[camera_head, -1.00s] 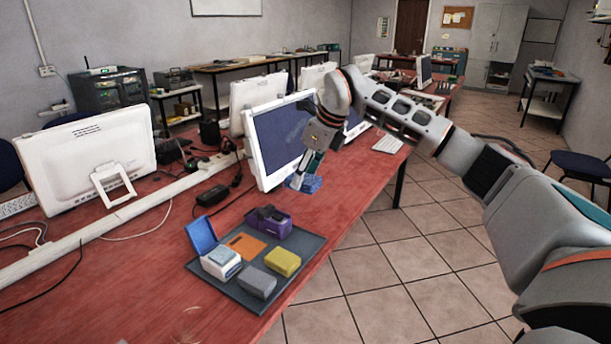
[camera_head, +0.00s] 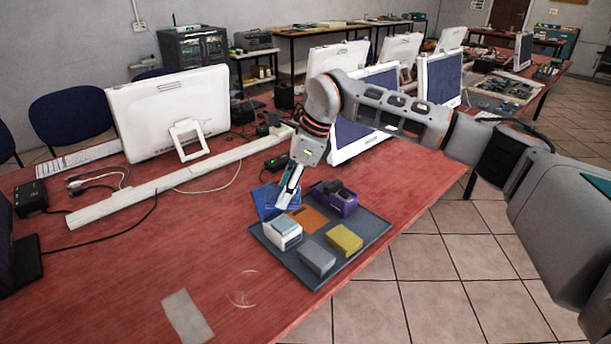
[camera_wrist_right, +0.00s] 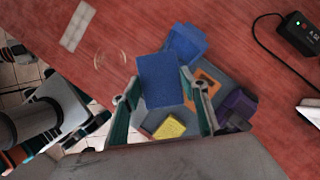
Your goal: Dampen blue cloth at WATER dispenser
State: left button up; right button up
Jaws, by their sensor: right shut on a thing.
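My right gripper (camera_head: 286,196) is over the back left part of the grey tray (camera_head: 365,247). In the right wrist view its fingers (camera_wrist_right: 159,80) are shut on a flat blue cloth (camera_wrist_right: 160,92), which spans the gap between them. A second blue piece (camera_wrist_right: 188,42) lies beyond the cloth, at the tray's edge. In the head view the blue areas overlap behind the gripper, so I cannot separate them well. A white box with a blue-grey top (camera_head: 282,233) stands just below the gripper. No WATER label is readable. My left gripper is out of view.
The tray also holds an orange cloth (camera_head: 309,219), a purple dispenser (camera_head: 336,199), a yellow block (camera_head: 344,240) and a grey block (camera_head: 316,259). A white monitor (camera_head: 170,112) and a cable trunk (camera_head: 150,192) stand behind. The red table (camera_head: 130,275) is mostly clear at front left.

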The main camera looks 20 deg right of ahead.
aim_at(281, 223)
jog(key=shift+s+a+f, duration=0.1)
jog(key=shift+f, duration=0.25)
jog(key=shift+f+b, duration=0.6)
jog(key=shift+f, duration=0.15)
notch_tip(281, 223, down, 3)
jog(key=shift+r+b, duration=0.15)
jog(key=shift+b, duration=0.6)
jog(key=shift+f+b, duration=0.4)
jog(key=shift+f, duration=0.25)
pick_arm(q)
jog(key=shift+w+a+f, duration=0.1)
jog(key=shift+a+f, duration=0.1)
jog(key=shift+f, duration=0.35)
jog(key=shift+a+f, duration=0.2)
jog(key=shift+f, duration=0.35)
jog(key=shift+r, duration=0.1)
pick_arm(e)
jog(key=shift+r, duration=0.1)
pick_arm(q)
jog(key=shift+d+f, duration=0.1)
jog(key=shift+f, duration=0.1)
pick_arm(e)
jog(key=shift+f, duration=0.55)
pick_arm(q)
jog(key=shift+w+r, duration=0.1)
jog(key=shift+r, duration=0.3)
pick_arm(e)
jog(key=shift+f, duration=0.15)
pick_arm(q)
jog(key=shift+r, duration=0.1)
